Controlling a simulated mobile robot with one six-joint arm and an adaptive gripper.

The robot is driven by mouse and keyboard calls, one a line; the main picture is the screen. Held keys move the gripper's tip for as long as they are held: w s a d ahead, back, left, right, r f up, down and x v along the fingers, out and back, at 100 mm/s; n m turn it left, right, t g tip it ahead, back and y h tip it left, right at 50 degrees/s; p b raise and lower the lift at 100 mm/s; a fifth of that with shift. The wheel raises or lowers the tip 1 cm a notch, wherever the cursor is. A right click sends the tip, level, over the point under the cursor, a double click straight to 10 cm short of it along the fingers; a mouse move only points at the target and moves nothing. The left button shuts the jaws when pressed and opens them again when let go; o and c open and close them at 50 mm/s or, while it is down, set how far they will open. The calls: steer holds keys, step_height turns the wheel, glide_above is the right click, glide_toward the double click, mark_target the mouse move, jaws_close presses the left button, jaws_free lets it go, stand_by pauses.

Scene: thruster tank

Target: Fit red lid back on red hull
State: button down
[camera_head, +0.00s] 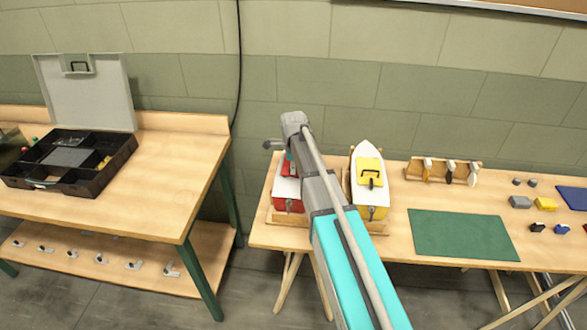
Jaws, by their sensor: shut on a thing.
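The red hull (283,203) with its white deck stands on a wooden cradle at the left end of the right-hand table. My arm crosses in front and hides its right side. A patch of the red lid (283,169) shows at the far part of the deck, just left of my arm. My gripper (289,158) is mostly hidden behind my wrist, above the far part of the hull, and is shut on the red lid. I cannot tell whether the lid touches the deck.
A yellow boat (372,205) with a handled yellow lid stands close on the right. A wooden rack (440,169), green mat (460,236), small blocks (545,204) and blue mat (573,197) lie further right. A left table holds an open black toolbox (112,166). A gap separates the tables.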

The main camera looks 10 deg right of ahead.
steer(key=shift+f+b, duration=0.55)
stand_by(1.4)
stand_by(0.3)
steer(key=c, duration=0.7)
jaws_free()
steer(key=shift+r, duration=0.1)
steer(key=shift+r+p, duration=3.95)
steer(key=shift+p, duration=0.1)
steer(key=shift+s, duration=0.1)
